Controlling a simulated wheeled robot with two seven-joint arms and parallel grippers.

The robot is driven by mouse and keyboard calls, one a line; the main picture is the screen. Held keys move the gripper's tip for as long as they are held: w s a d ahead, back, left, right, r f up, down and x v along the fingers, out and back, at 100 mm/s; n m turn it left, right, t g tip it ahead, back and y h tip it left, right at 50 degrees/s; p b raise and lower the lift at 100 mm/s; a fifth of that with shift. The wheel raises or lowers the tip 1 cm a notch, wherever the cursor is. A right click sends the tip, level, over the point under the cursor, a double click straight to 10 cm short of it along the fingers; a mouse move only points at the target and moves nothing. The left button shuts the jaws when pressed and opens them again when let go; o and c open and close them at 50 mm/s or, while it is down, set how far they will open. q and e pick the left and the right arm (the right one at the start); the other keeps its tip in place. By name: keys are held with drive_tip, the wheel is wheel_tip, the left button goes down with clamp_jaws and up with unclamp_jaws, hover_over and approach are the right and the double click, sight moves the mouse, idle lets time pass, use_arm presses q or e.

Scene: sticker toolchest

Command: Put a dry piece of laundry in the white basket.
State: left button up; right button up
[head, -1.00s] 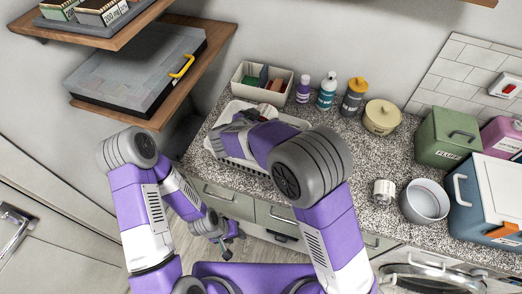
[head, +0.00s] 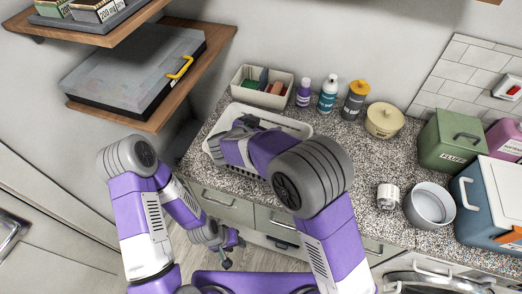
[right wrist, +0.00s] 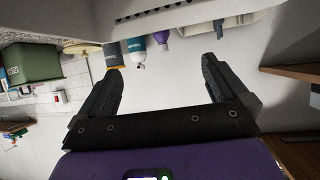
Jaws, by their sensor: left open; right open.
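The white basket (head: 303,127) stands on the speckled counter below the divided bin, partly covered by my right arm. My right gripper (head: 243,122) is over the basket in the head view, though its fingers are hard to make out. In the right wrist view, my right gripper (right wrist: 165,65) is open with nothing between its fingers. A slotted white wall, likely the basket (right wrist: 185,10), crosses the top of that view. My left gripper (head: 232,252) hangs low in front of the cabinet drawers, open and apart from the counter. I cannot make out any piece of laundry; the basket's inside is mostly hidden.
A divided bin (head: 262,88) and several bottles (head: 327,95) line the wall. A cream pot (head: 384,120), a white cup (head: 387,196), a grey bowl (head: 429,204), a green box (head: 449,140) and a blue cooler (head: 490,205) stand rightward. Wooden shelves (head: 190,75) jut out at left.

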drive_tip(key=v, duration=0.7)
drive_tip(key=shift+s+p, duration=0.2)
drive_tip(key=shift+p, duration=0.25)
drive_tip(key=shift+a+r, duration=0.1)
drive_tip(key=shift+a, duration=0.05)
